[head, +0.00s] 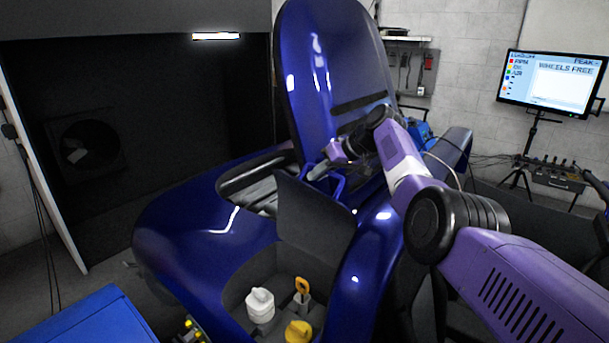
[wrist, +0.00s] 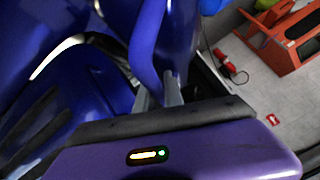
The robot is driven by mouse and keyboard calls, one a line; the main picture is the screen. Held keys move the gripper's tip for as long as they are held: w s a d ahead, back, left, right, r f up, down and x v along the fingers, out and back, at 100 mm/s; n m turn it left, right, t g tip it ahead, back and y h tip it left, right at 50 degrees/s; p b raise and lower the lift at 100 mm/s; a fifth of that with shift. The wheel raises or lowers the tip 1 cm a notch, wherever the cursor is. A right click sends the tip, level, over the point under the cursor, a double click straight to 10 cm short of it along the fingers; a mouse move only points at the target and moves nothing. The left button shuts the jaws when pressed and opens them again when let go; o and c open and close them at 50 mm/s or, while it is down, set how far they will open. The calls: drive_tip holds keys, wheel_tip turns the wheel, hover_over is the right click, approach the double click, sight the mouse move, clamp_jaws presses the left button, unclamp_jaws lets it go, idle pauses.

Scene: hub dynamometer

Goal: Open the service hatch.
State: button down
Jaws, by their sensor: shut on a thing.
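The service hatch (head: 315,218) stands raised on the blue car's front, with its dark inner face toward the head camera. Below it the compartment is exposed, holding a white-capped reservoir (head: 260,305), a yellow ring-handled dipstick (head: 302,288) and a yellow cap (head: 298,331). My gripper (head: 322,172) is at the hatch's upper edge, reaching from behind and the right. In the wrist view my gripper's grey fingers (wrist: 160,90) are shut on a curved blue handle (wrist: 147,45). The handle's attachment to the hatch is partly hidden.
A tall blue raised panel (head: 330,60) stands right behind my gripper. A monitor (head: 551,82) reading "WHEELS FREE" stands at the right. A blue box (head: 95,325) is at the lower left. An orange stand (wrist: 285,45) shows in the wrist view.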

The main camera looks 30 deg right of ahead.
drive_tip(key=shift+w+d+r, duration=0.2)
drive_tip(key=shift+w+d, duration=0.1)
drive_tip(key=c, duration=1.6)
unclamp_jaws()
drive_tip(key=shift+o, duration=0.7)
drive_tip(key=shift+f, duration=0.1)
drive_tip(key=shift+s+d, duration=0.1)
drive_tip(key=b+v, duration=0.1)
drive_tip(key=v, duration=0.6)
drive_tip(key=shift+s+r+b, duration=0.2)
drive_tip(key=shift+b, duration=0.1)
drive_tip(key=shift+d, duration=0.15)
drive_tip(key=shift+s, duration=0.1)
